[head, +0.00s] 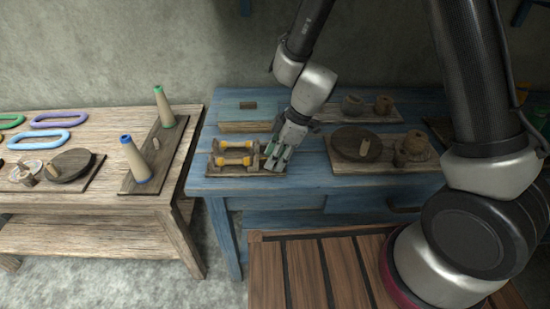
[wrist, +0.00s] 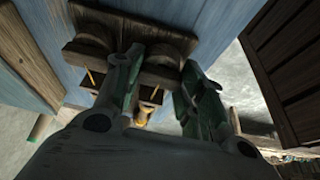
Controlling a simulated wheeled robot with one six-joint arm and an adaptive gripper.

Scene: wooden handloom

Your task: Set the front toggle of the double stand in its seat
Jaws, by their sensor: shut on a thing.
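The double stand (head: 222,173) is a dark wooden base at the left front of the blue table, with two yellow-and-pale rods, the rear rod (head: 236,145) and the front rod (head: 232,161), lying side by side on it. My gripper (head: 277,157) is at the right end of the stand, pointing down. In the wrist view its two green-grey fingers (wrist: 155,95) stand either side of brown wood (wrist: 150,75). It is shut on a small piece, seemingly the front toggle, which the fingers largely hide. I cannot tell whether the toggle touches its seat.
The blue table (head: 310,183) also holds a blue box (head: 245,126) behind the stand and a board with a dark disc (head: 357,144) to the right. A pale table (head: 95,195) at left carries cones and rings. A slatted wooden top (head: 300,275) is in front.

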